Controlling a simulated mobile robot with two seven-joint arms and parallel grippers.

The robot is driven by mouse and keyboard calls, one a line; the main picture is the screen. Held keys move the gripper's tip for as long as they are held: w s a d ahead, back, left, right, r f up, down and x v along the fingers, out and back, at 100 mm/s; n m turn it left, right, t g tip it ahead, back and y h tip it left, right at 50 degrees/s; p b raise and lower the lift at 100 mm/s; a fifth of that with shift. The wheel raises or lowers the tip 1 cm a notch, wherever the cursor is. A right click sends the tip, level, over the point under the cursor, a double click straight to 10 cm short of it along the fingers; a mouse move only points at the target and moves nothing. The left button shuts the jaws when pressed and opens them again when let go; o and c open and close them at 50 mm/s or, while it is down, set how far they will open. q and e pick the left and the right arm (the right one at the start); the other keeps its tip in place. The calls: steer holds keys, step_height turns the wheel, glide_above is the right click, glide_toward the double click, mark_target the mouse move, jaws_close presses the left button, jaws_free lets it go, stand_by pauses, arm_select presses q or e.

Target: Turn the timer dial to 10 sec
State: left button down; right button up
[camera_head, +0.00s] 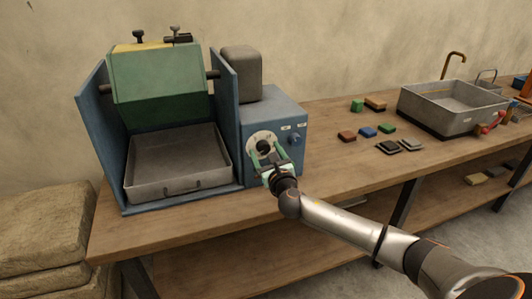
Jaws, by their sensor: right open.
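The timer dial is a dark round knob (263,147) on a pale round plate (251,139), on the front of the blue control box (287,114). My right gripper (267,158) is in front of the dial with its greenish fingers spread to either side of the knob. It is open, and I cannot tell whether a finger touches the knob. The gripper hides the lower part of the plate, and the dial's markings are too small to read. My left gripper is not in view.
A smaller blue knob (295,139) sits right of the dial. A green drum (158,85) stands over a grey tray (178,164) at the left. Several coloured blocks and a metal basin (452,105) are on the wooden bench (330,180) to the right.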

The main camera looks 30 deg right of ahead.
jaws_close()
stand_by(0.5)
steer(key=shift+m, duration=0.3)
